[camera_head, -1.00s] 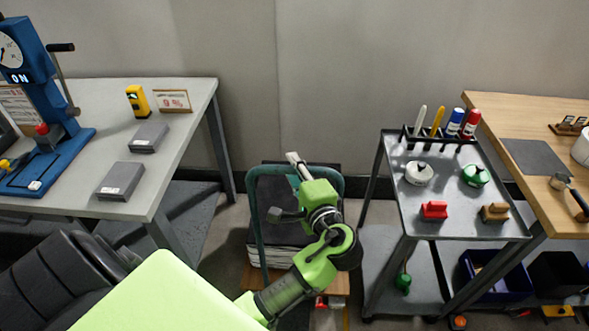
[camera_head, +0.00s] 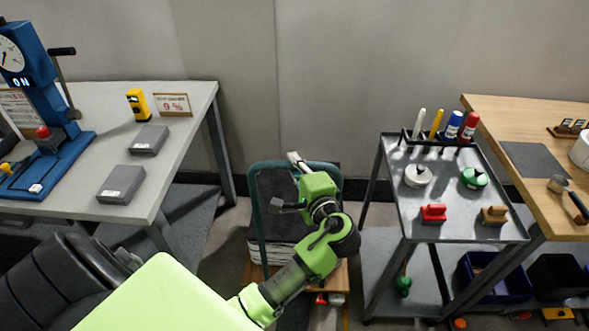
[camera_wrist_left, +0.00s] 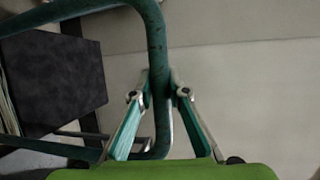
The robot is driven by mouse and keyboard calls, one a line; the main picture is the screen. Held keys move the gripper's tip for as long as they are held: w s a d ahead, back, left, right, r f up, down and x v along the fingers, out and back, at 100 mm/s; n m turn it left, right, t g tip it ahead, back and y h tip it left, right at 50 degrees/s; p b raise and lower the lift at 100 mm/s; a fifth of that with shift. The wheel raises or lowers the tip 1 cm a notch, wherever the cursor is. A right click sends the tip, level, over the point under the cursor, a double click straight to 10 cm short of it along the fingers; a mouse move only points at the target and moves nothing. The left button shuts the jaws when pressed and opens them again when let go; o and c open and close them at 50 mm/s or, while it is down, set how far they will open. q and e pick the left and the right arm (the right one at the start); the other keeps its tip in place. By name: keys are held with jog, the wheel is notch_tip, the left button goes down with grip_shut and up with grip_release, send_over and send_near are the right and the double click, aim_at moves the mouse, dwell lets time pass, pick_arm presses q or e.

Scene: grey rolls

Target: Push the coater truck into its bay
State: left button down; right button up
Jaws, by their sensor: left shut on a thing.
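The coater truck (camera_head: 257,225) stands on the floor between the grey table and the metal cart, with a green tube handle and a wooden deck (camera_head: 338,277). A stack of pale sheets with a dark top (camera_head: 275,207) lies on it. My left gripper (camera_head: 294,160) is at the handle, partly hidden behind my green wrist. In the left wrist view, the fingers (camera_wrist_left: 158,95) are shut on the green handle tube (camera_wrist_left: 156,40), and the dark top also shows at left. The right gripper is not in view. I cannot make out the bay's limits.
A grey table (camera_head: 90,105) with a blue press (camera_head: 42,110) and grey blocks stands at left. A metal cart (camera_head: 448,190) with tools stands close on the right, beside a wooden bench (camera_head: 520,120). The wall (camera_head: 330,80) is behind the truck.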

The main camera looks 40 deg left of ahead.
pick_arm(q)
jog(key=c, duration=2.2)
grip_release()
jog(key=shift+r, duration=0.25)
jog(key=shift+o, duration=1.4)
jog(key=shift+w+a+f, duration=0.1)
jog(key=shift+w+f, duration=0.05)
jog(key=v, duration=1.2)
